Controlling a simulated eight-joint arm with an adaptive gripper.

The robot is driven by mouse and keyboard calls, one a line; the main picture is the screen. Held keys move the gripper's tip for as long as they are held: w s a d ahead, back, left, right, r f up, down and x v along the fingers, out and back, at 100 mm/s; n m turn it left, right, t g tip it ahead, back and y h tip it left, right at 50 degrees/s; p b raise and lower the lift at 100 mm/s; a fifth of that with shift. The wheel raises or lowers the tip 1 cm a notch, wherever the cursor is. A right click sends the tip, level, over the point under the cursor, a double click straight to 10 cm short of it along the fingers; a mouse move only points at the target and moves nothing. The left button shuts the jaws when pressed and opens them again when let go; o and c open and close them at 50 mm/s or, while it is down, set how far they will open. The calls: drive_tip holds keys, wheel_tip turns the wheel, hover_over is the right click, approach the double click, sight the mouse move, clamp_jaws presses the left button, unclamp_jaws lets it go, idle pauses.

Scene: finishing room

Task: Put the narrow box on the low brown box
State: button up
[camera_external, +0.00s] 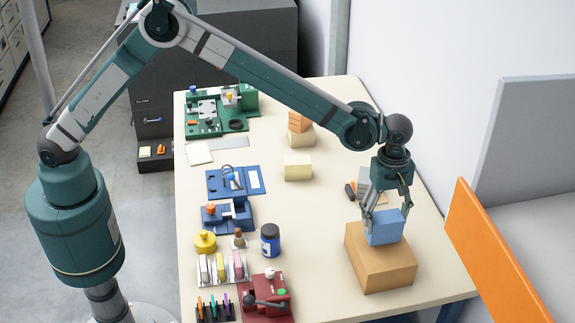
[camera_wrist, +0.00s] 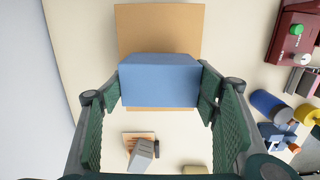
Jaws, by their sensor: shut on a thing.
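A blue box (camera_external: 386,228), the narrow box as I take it, is held between the fingers of my gripper (camera_external: 388,208). The fingers of my gripper (camera_wrist: 162,88) are shut on two opposite sides of the blue box (camera_wrist: 160,80) in the wrist view. The low brown box (camera_external: 380,270) stands near the right edge of the table, directly under the blue box. Its top also shows behind the blue box in the wrist view (camera_wrist: 160,22). The blue box looks level, over the back part of the brown top. I cannot tell whether they touch.
A cream block (camera_external: 298,168) stands mid-table, and an orange box (camera_external: 298,122) sits on another pale block behind it. A dark blue jar (camera_external: 270,240) and a red device (camera_external: 266,296) stand left of the brown box. An orange panel (camera_external: 495,250) is off the table's right side.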

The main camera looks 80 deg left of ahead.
drive_tip(key=shift+f, duration=1.05)
drive_tip(key=shift+f, duration=0.2)
drive_tip(key=o, duration=1)
drive_tip(key=shift+c, duration=0.2)
drive_tip(key=shift+r, duration=0.25)
drive_tip(key=r, duration=1.2)
drive_tip(key=shift+a, duration=0.4)
drive_tip(key=shift+a, duration=0.1)
